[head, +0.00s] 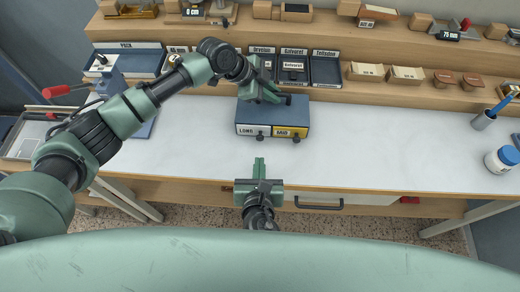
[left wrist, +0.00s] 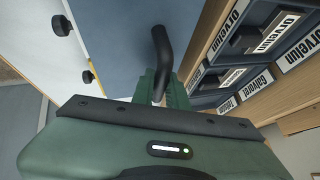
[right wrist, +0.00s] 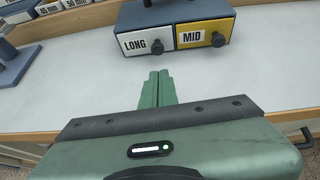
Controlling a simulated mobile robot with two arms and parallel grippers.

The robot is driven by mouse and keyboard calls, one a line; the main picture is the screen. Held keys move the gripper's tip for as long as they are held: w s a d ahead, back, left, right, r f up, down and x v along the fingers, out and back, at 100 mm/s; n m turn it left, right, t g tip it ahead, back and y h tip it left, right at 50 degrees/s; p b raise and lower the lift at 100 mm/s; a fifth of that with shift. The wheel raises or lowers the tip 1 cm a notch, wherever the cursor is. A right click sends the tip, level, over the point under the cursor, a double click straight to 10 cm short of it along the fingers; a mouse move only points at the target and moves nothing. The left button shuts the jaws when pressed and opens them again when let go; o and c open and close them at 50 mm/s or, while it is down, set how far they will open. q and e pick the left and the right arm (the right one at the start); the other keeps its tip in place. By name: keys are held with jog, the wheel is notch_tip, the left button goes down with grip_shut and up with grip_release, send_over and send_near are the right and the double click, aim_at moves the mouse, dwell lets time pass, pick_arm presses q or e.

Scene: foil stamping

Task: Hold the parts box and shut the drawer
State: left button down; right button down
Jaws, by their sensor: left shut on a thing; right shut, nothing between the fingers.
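The blue parts box (head: 288,112) stands on the white worktop, with a white LONG drawer (right wrist: 146,42) and a yellow MID drawer (right wrist: 204,34) side by side in front. Each has a dark knob. Both fronts look close to flush; I cannot tell whether either stands slightly out. My left gripper (head: 276,97) is shut on the box's dark top handle (left wrist: 162,45). My right gripper (head: 260,163) is shut and empty, in front of the box and apart from it, with its fingertips (right wrist: 158,74) pointing at the drawer fronts.
Labelled trays (head: 325,70) and small cartons line the shelf behind the box. A blue press with a red lever (head: 56,91) stands left. The worktop is clear around the box's front and right.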

pick_arm(q)
jog(key=shift+f, duration=0.15)
pick_arm(e)
jog(key=v, duration=0.6)
jog(key=shift+s, duration=0.15)
pick_arm(q)
jog(key=c, duration=1.3)
grip_release()
jog(key=shift+w, duration=0.1)
